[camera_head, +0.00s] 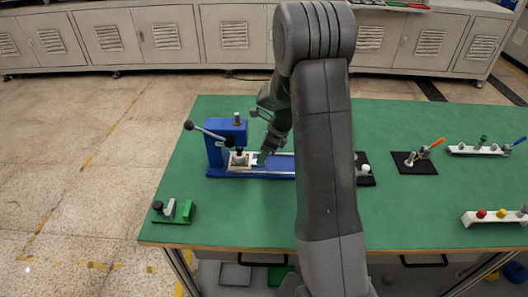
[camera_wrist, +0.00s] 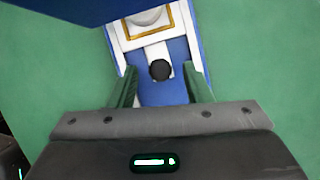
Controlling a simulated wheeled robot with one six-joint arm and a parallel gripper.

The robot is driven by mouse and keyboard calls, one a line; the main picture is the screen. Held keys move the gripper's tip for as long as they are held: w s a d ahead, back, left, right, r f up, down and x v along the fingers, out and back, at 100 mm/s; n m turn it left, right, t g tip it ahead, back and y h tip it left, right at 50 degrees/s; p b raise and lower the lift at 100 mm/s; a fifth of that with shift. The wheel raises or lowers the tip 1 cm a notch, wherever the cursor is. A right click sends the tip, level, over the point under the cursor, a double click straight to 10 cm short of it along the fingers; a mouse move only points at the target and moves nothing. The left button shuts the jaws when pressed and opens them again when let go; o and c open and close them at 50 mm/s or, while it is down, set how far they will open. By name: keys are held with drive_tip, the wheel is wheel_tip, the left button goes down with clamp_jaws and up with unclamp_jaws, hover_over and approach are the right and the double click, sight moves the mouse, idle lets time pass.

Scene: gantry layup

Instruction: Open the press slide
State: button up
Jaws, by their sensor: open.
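The blue press (camera_head: 226,150) stands at the left part of the green table, with a long blue base running right. Its slide (camera_wrist: 151,50) is a pale plate on the blue rail, with a gold-edged square on top and a round black knob (camera_wrist: 160,70) at its near end. My gripper (camera_head: 262,159) is low over the base, just right of the press head. In the wrist view, my gripper's green fingers (camera_wrist: 161,78) are apart, one on each side of the knob, with gaps showing. The press head hides the slide's far end.
The press lever (camera_head: 206,132) sticks out left with a black ball. A small green fixture (camera_head: 174,211) sits at the table's front left. Black-based fixtures, one a clamp (camera_head: 415,161), and white rails (camera_head: 480,150) stand to the right. My arm hides the table's middle.

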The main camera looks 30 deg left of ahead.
clamp_jaws()
drive_tip(key=w+d, duration=0.1)
drive_tip(key=d, duration=0.1)
drive_tip(key=w+d, duration=0.1)
drive_tip(key=d, duration=0.1)
drive_tip(key=w+d, duration=0.2)
drive_tip(key=d, duration=0.1)
unclamp_jaws()
drive_tip(key=shift+r, duration=0.1)
drive_tip(key=v, duration=1.3)
drive_tip(key=shift+r, duration=0.3)
